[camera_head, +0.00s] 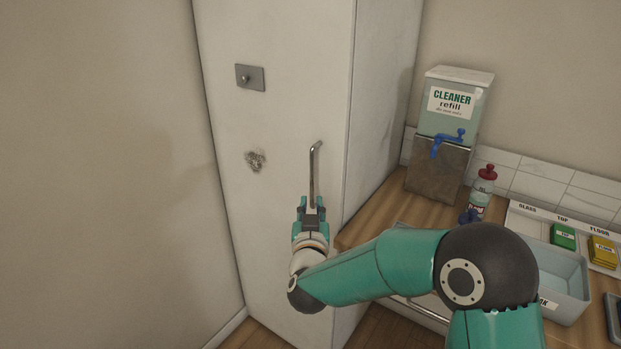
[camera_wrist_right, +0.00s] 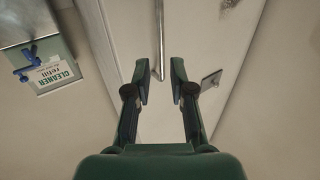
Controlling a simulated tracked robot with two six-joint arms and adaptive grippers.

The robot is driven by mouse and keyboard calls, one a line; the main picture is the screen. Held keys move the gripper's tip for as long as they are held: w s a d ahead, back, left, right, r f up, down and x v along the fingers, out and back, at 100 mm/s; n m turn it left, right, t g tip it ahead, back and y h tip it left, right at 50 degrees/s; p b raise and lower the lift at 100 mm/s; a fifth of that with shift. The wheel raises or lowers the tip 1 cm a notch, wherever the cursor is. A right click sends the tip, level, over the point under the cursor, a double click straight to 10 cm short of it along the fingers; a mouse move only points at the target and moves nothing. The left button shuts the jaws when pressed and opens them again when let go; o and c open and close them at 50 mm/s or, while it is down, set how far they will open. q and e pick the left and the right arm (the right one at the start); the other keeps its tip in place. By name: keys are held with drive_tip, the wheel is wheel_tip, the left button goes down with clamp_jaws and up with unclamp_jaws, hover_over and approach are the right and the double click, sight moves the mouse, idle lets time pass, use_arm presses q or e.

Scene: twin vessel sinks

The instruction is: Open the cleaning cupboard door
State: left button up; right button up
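The tall white cupboard door (camera_head: 275,115) looks shut in the head view. A slim upright metal handle (camera_head: 314,172) is near its right edge. My right gripper (camera_head: 312,204) is at the lower part of the handle. In the right wrist view the gripper (camera_wrist_right: 159,82) is open, its fingers apart with nothing clamped. The handle also shows there (camera_wrist_right: 159,35), its end in line with the gap between the fingertips. I cannot tell how far in depth it lies from them. My left gripper is not in view.
A grey lock plate (camera_head: 250,77) sits on the door, upper left of the handle. Right of the cupboard, a wooden counter (camera_head: 388,210) holds a cleaner refill dispenser (camera_head: 450,130), a red-capped bottle (camera_head: 481,192) and a pale blue tub (camera_head: 560,262). A bare wall (camera_head: 100,150) is left.

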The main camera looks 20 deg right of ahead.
sight(312, 182)
drive_tip(key=p+x, duration=0.2)
drive_tip(key=x, duration=0.9)
drive_tip(key=shift+f, duration=0.1)
clamp_jaws()
drive_tip(key=shift+a, duration=0.2)
drive_tip(key=shift+s, duration=0.1)
